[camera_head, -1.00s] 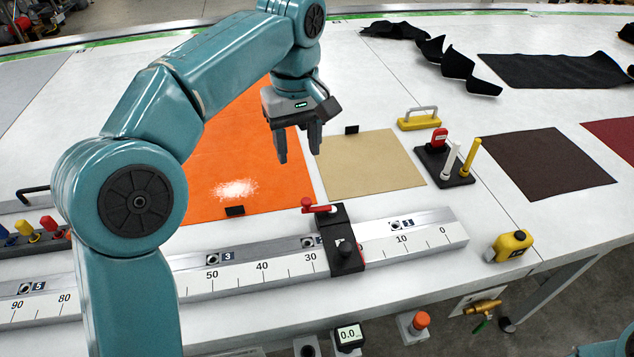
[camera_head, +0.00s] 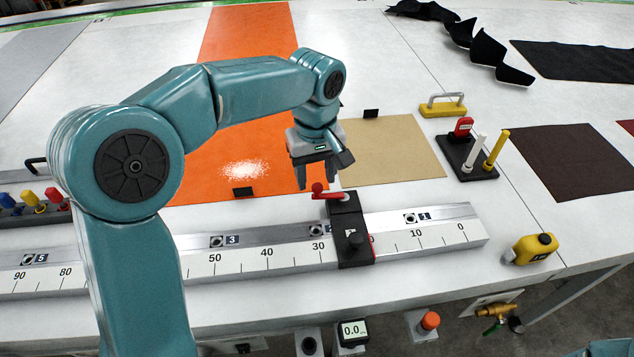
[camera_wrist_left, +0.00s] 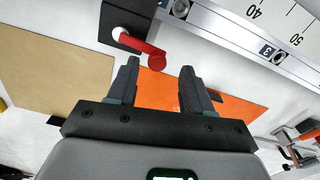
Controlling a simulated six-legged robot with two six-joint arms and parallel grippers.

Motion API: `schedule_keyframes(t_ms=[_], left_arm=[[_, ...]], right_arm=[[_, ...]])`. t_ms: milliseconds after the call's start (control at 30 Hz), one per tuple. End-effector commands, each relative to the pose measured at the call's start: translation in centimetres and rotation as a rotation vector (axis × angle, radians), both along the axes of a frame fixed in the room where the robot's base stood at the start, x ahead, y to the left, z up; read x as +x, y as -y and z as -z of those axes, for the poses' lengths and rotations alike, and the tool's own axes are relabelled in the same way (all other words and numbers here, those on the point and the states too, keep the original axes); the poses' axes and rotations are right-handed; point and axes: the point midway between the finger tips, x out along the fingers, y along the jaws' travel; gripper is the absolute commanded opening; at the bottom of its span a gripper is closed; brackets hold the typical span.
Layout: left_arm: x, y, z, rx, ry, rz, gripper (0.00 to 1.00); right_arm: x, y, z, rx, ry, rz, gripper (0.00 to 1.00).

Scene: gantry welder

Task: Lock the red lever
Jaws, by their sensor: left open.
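The red lever (camera_head: 326,193) sits on top of a black sliding block (camera_head: 350,230) that straddles the silver ruler rail, near the 20 to 30 marks. Its handle points left, with a round red knob at the end. In the left wrist view the lever (camera_wrist_left: 141,48) shows just ahead of the fingertips, its knob close to the gap between them. My left gripper (camera_head: 318,186) hangs pointing down behind the rail, just behind and left of the lever. Its fingers are open and empty; they also show apart in the left wrist view (camera_wrist_left: 160,65).
The silver ruler rail (camera_head: 278,256) runs along the table's front. A tan sheet (camera_head: 395,150) and an orange sheet (camera_head: 250,35) lie behind it. A black holder with white and yellow pegs (camera_head: 465,172) and a yellow tape measure (camera_head: 532,249) stand at right.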

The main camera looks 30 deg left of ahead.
Motion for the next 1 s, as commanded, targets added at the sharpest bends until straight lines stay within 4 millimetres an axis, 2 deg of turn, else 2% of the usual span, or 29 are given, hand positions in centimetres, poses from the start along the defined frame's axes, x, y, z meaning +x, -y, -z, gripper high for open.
schedule_keyframes(t_ms=[100,200,533,600,700,1000], left_arm=[[0.1,0.0,1.8,0.001,-0.003,0.001,0.5],[0.2,0.1,2.5,0.001,-0.002,0.0,0.5],[0.4,0.0,2.9,0.0,0.0,0.0,0.5],[0.4,0.1,2.9,0.001,-0.001,0.0,0.27],[0.4,0.1,2.9,0.001,-0.001,0.0,0.0],[0.5,0.0,2.8,0.001,-0.002,0.022,0.0]], right_arm=[[0.0,0.0,0.1,0.0,0.0,0.0,0.56],[0.0,0.0,0.1,0.0,0.0,0.0,0.56],[0.0,0.0,0.1,0.0,0.0,0.0,0.56],[0.0,0.0,0.1,0.0,0.0,0.0,0.56],[0.0,0.0,0.1,0.0,0.0,0.0,0.56],[0.0,0.0,-0.1,0.0,0.0,0.0,0.56]])
